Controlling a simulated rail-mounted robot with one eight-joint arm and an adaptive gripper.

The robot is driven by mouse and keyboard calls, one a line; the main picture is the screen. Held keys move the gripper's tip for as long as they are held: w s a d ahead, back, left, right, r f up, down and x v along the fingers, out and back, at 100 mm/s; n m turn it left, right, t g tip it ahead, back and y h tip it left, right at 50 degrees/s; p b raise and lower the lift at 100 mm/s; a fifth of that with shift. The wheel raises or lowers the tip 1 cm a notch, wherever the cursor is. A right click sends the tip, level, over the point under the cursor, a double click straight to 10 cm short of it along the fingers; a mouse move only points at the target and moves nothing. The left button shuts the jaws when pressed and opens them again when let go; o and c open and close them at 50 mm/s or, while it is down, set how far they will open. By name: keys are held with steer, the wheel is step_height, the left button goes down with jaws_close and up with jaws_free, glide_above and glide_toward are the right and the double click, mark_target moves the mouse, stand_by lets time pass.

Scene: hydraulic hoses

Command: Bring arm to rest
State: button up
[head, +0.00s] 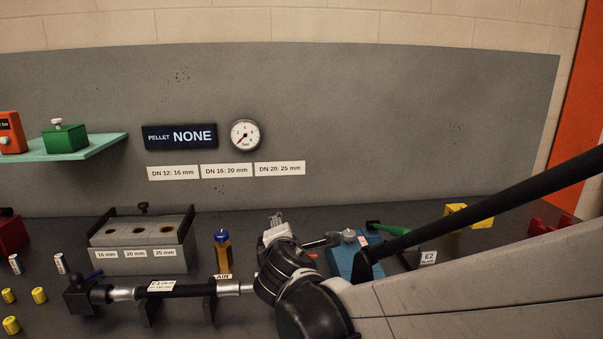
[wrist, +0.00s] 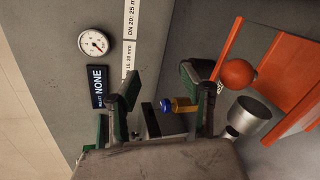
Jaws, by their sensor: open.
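My arm reaches in from the lower right of the head view over the bench. My gripper (head: 275,226) is small there, partly hidden behind my dark wrist joint, and stands above the bench near the middle. In the wrist view, my gripper (wrist: 165,88) has its two green-padded fingers spread apart, with nothing held between them. A yellow-and-blue bottle (wrist: 180,105) shows beyond the fingers. I see no marked rest place for the arm.
A hose (head: 185,290) lies on supports close to the left of my wrist. A blue block (head: 352,262) stands just right. A pellet box (head: 138,250) stands left. The grey back panel (head: 400,120) holds a gauge (head: 245,135). An orange ball (wrist: 238,73) and metal cup (wrist: 247,117) appear by the fingers.

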steer(key=s+d+m+g+h, duration=0.1)
steer(key=s+d+m+g, duration=0.1)
steer(key=s+d+m, duration=0.55)
steer(key=s+d+m+g+h, duration=0.25)
steer(key=d+m, duration=0.25)
steer(key=d, duration=0.6)
steer(key=s+d+f+m+g+y, duration=0.1)
steer(key=s+d+f+m, duration=0.1)
steer(key=s+m, duration=0.3)
steer(key=s+d+f+m+g+y, duration=0.1)
steer(key=s+m, duration=0.4)
steer(key=s, duration=0.6)
step_height(320, 180, down, 2)
steer(key=shift+s+d+f+m+g, duration=0.3)
steer(key=shift+d+g, duration=0.35)
steer(key=shift+d, duration=0.6)
